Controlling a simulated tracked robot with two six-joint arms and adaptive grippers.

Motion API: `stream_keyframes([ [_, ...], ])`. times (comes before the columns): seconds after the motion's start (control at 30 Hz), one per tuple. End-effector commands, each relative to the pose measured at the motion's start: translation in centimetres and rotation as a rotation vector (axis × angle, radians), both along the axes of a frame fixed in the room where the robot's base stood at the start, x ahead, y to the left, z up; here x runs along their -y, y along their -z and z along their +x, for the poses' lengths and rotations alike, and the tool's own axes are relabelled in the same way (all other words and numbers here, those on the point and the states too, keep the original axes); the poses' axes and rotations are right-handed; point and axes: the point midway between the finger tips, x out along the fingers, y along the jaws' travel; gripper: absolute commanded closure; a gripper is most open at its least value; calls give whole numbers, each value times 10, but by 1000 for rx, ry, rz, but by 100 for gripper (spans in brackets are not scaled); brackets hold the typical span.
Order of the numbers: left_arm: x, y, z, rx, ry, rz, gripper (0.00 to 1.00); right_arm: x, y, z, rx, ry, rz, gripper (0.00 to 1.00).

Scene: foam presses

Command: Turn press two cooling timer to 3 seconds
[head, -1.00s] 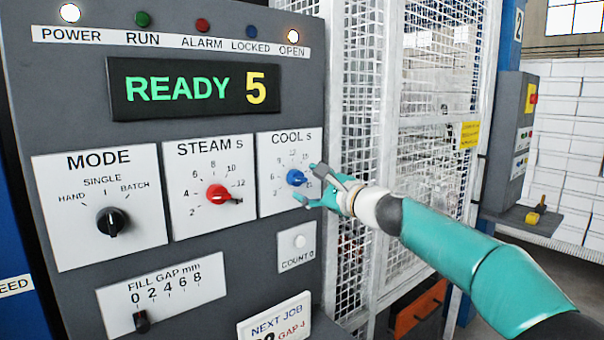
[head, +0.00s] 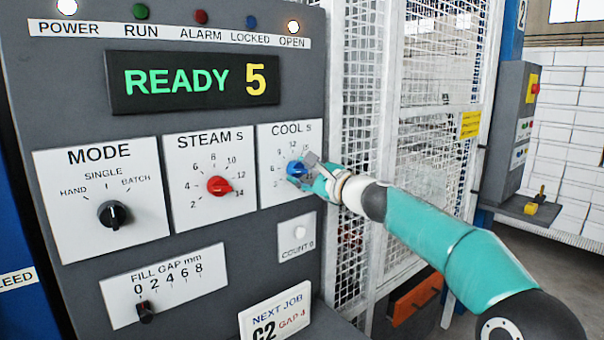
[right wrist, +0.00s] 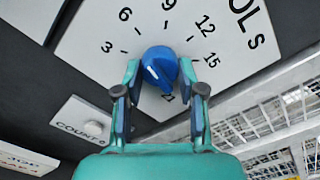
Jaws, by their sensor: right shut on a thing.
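The cooling timer is a blue knob (head: 297,168) on the white COOL s plate (head: 279,138) of the grey press panel. My right gripper (head: 302,171) is shut on it. In the right wrist view, the blue knob (right wrist: 159,67) sits between the two fingertips, one on each side. The dial shows 3, 6, 9, 12 and 15 around it; a further mark below the knob is partly hidden. A white line shows on the knob's left part, but I cannot tell exactly which number it points to. My left gripper is not in view.
The red STEAM s knob (head: 219,186) and black MODE knob (head: 114,214) are to the left. The display (head: 190,82) reads READY 5. A white COUNT 0 button (head: 299,231) is below. A white mesh guard (head: 440,150) stands right of the panel.

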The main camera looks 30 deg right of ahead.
Motion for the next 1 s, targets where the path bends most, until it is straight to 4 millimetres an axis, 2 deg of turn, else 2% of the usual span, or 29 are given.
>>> stream_keyframes([
  [0.37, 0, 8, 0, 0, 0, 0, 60, -2, 4, 1, 3, -5, -78, 96],
  [1.0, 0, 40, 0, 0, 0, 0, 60, -3, 6, 2, 36, -9, -548, 96],
])
